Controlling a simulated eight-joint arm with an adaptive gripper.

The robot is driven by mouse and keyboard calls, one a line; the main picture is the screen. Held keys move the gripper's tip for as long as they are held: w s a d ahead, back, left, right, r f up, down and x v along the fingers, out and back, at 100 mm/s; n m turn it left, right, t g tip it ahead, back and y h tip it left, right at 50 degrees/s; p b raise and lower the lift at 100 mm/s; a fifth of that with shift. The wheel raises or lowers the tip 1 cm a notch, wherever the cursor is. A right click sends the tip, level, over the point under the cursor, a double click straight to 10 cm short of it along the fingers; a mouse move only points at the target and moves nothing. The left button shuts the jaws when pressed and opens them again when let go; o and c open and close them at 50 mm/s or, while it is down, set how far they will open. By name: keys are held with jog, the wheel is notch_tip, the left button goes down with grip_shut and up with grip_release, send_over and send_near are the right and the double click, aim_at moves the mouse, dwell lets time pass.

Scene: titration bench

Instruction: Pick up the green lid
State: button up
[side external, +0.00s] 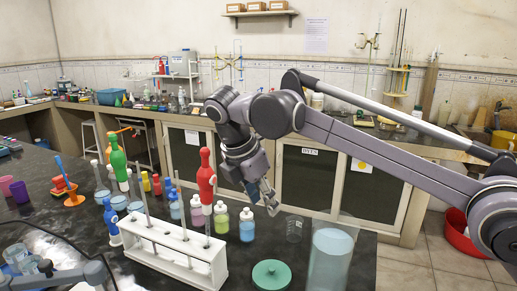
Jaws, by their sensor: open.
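The green lid (271,274) lies flat on the dark bench top near the bottom of the side view, with its small knob facing up. It is between the white rack and a tall clear cylinder. My gripper (262,205) is open and empty, pointing down. It hangs above the bench, higher in the picture than the lid and apart from it. No part of the lid appears hidden.
A white rack (172,250) with rods stands left of the lid. A clear cylinder (330,258) with light-blue contents stands right. Small bottles (247,225) and a clear beaker (294,229) stand behind. A red pipette bulb (205,178) rises above the rack.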

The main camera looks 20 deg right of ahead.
send_near(272, 268)
jog(key=x, duration=0.8)
jog(key=shift+f, duration=0.3)
grip_shut()
